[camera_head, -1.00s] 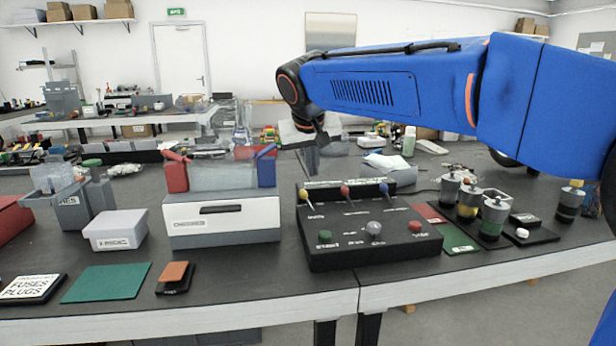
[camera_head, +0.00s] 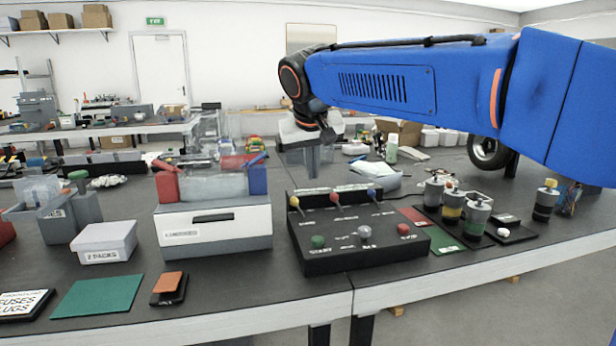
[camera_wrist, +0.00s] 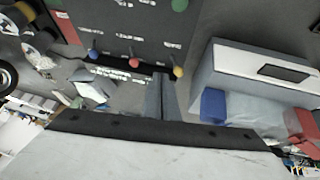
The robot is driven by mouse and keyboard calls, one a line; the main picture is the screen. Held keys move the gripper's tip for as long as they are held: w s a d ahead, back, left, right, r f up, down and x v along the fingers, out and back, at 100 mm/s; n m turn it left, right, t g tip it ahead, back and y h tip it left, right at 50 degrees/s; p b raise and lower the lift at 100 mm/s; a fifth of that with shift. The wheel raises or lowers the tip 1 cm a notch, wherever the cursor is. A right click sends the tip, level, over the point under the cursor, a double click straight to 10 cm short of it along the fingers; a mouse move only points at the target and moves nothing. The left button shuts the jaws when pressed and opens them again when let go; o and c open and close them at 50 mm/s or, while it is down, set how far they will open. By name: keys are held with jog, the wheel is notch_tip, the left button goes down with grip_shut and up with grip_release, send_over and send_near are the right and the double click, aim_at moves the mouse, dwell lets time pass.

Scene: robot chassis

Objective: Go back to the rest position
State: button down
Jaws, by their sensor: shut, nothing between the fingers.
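My gripper (camera_head: 313,160) hangs below the end of my blue arm, above and behind the black control box. Its fingers point down and are together with nothing between them. In the wrist view the closed fingers (camera_wrist: 160,97) lie between the control box and the white drawer unit, and I see no contact with either.
The black control box (camera_head: 350,253) has three levers and several buttons. Left of it stands the white drawer unit (camera_head: 228,234) with red and blue end blocks. A lidded grey box (camera_head: 105,241) and green mat (camera_head: 98,296) lie further left; several canisters (camera_head: 475,218) stand right.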

jog(key=s+d+f+m+g, duration=0.1)
jog(key=s+d+f, duration=0.5)
jog(key=d, duration=0.4)
jog(key=s+d+f, duration=0.3)
jog(key=s+d, duration=0.6)
jog(key=d, duration=0.2)
jog(key=s+d+f+m, duration=0.1)
jog(key=s+d+f, duration=0.3)
jog(key=s+f, duration=0.4)
jog(key=s+d+f, duration=0.4)
jog(key=s+f, duration=0.4)
jog(key=s, duration=0.2)
jog(key=shift+d+f+m, duration=0.35)
jog(key=shift+d+m, duration=0.05)
